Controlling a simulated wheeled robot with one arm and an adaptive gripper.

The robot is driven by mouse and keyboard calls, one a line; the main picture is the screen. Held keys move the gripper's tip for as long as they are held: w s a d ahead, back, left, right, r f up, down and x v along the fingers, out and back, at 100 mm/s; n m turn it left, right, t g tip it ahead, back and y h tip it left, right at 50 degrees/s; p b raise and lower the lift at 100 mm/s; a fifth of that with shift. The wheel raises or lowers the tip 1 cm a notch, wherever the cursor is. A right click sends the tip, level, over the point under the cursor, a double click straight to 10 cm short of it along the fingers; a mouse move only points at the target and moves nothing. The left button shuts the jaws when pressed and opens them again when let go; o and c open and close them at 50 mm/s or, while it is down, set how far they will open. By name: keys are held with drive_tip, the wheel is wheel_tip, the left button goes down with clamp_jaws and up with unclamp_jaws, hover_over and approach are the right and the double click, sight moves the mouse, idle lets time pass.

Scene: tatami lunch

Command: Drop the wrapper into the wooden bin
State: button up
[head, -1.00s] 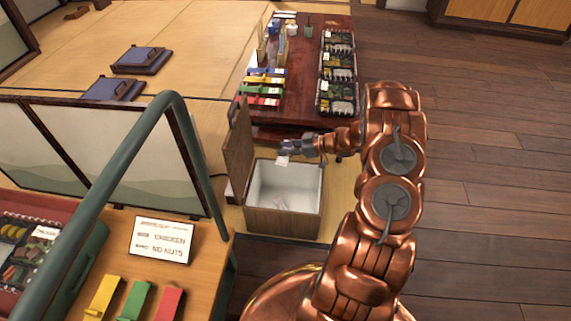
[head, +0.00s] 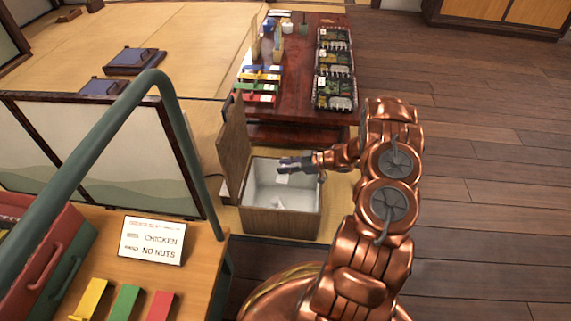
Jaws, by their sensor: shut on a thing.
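The wooden bin (head: 280,224) stands on the floor in the middle of the head view. Its lid (head: 233,148) is up on the left side and its inside is pale. My gripper (head: 284,163) is over the bin's opening, near its back edge, and points left. It is shut on the wrapper (head: 282,179), a small white piece that hangs below the fingers. Another pale scrap (head: 275,201) seems to lie in the bin; its details are too small to tell.
A dark red low table (head: 300,85) with bento boxes (head: 336,60) and coloured cases stands behind the bin. A wooden counter (head: 200,262) with a sign (head: 152,240) and a green rail (head: 110,130) is at front left. Wooden floor at right is clear.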

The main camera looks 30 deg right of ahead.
drive_tip(key=shift+f, duration=0.1)
drive_tip(key=o, duration=0.8)
drive_tip(key=shift+c, duration=0.2)
drive_tip(key=shift+d, duration=0.1)
drive_tip(key=v, duration=1.2)
